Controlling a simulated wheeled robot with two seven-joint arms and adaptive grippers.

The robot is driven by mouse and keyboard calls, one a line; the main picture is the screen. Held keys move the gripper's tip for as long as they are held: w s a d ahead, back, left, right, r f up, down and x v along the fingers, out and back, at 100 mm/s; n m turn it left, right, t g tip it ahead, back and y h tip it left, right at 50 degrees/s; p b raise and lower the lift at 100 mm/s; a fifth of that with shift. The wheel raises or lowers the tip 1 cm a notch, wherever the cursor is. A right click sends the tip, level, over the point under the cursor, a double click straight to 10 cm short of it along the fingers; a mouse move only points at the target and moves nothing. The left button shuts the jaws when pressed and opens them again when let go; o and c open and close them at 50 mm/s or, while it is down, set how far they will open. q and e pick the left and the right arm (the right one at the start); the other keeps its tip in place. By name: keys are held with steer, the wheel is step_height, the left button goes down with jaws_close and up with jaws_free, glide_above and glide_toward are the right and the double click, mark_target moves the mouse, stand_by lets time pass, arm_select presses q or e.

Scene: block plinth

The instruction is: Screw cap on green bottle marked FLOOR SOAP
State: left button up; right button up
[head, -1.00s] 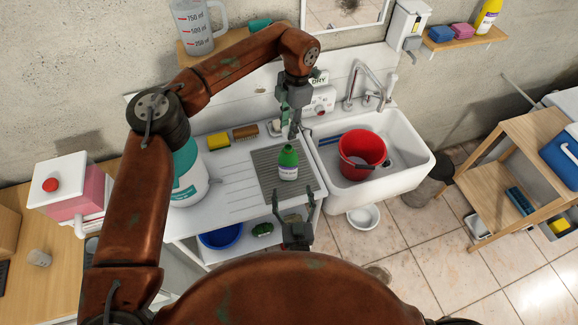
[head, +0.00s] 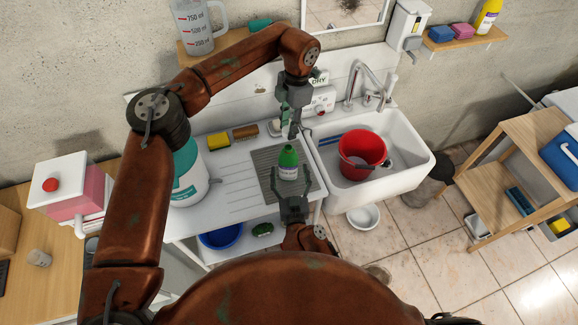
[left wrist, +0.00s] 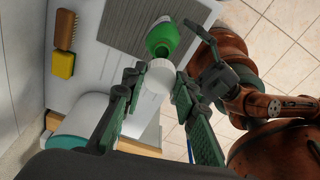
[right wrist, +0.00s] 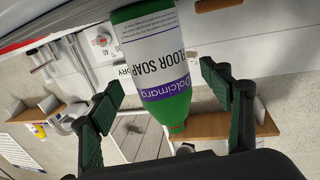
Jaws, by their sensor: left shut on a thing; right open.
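The green bottle (head: 289,165) stands upright on the grey ribbed mat (head: 265,158) beside the sink. Its FLOOR SOAP label fills much of the right wrist view (right wrist: 160,60), where no cap shows on its neck. My left gripper (head: 293,133) points down just above the bottle. It is shut on a white round cap (left wrist: 160,77), which overlaps the bottle (left wrist: 163,40) in the left wrist view; the gap between cap and neck cannot be judged. My right gripper (head: 292,177) is open, low at the bottle's near side, with one finger to each side of it, seemingly not touching.
The white sink (head: 415,160) holds a red bucket (head: 350,150) just right of the bottle. A yellow sponge (head: 218,141) and a brush (head: 245,132) lie behind the drainer. A large white-and-teal container (head: 188,175) stands at left. A blue basin (head: 221,238) is below.

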mark_target(289, 170)
steer(key=shift+w+a, duration=0.2)
steer(key=shift+w, duration=1.35)
steer(key=shift+c, duration=0.4)
steer(key=c, duration=1.7)
